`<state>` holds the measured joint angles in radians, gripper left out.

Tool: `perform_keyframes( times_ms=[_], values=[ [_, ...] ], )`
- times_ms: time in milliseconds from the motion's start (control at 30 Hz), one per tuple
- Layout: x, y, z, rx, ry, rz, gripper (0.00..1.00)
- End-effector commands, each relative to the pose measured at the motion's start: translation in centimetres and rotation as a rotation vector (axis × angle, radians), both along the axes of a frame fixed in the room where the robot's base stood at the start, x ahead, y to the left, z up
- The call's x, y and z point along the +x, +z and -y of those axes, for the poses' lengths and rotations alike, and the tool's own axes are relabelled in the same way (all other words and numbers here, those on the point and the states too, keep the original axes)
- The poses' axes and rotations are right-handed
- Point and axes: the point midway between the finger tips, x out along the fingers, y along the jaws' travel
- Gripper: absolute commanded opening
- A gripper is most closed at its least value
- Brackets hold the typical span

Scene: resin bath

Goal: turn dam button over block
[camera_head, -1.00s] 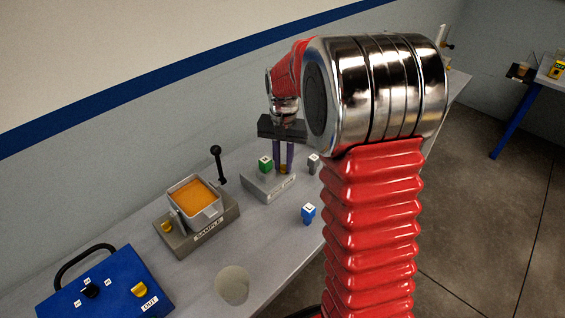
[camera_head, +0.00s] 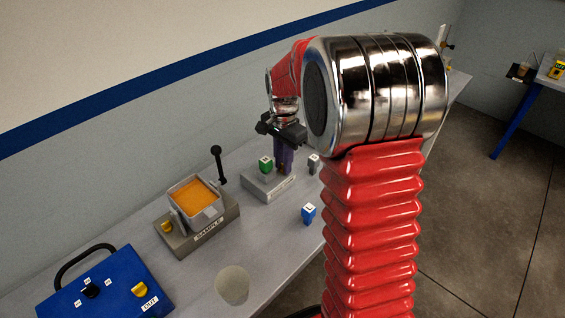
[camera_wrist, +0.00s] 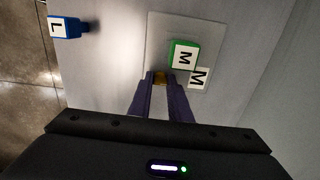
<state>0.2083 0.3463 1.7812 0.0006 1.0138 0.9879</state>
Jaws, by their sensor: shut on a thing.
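My gripper (camera_wrist: 160,80) points down over a pale grey base (camera_wrist: 160,22) and is shut on a small yellow-gold button (camera_wrist: 160,75), which its purple fingers largely hide. A green block (camera_wrist: 184,54) marked M stands on the same base, just beside the fingertips. A second white M label (camera_wrist: 199,77) lies close to the block. In the head view my gripper (camera_head: 283,170) stands at the right part of the base (camera_head: 262,190), with the green block (camera_head: 265,165) to its left. The button can hardly be made out there.
A blue block (camera_head: 308,215) marked L and a grey block (camera_head: 313,165) stand on the bench to the right. An orange-filled bath (camera_head: 195,195) with a black-knobbed lever (camera_head: 217,151) stands left of the base. A blue box (camera_head: 105,285) sits front left, near a pale disc (camera_head: 232,283).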

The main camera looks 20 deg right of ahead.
Motion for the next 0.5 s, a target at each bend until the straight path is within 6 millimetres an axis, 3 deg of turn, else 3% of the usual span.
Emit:
perform_keyframes(
  times_ms=[233,267,367,500],
  values=[
    [-0.09,0.04,0.20,-0.003,-0.001,-0.001,0.00],
    [-0.09,0.04,0.20,-0.003,-0.001,-0.002,0.19],
    [-0.09,0.03,0.19,-0.002,-0.001,-0.001,0.25],
    [-0.06,0.02,0.14,-0.001,0.000,-0.001,0.25]
  ],
)
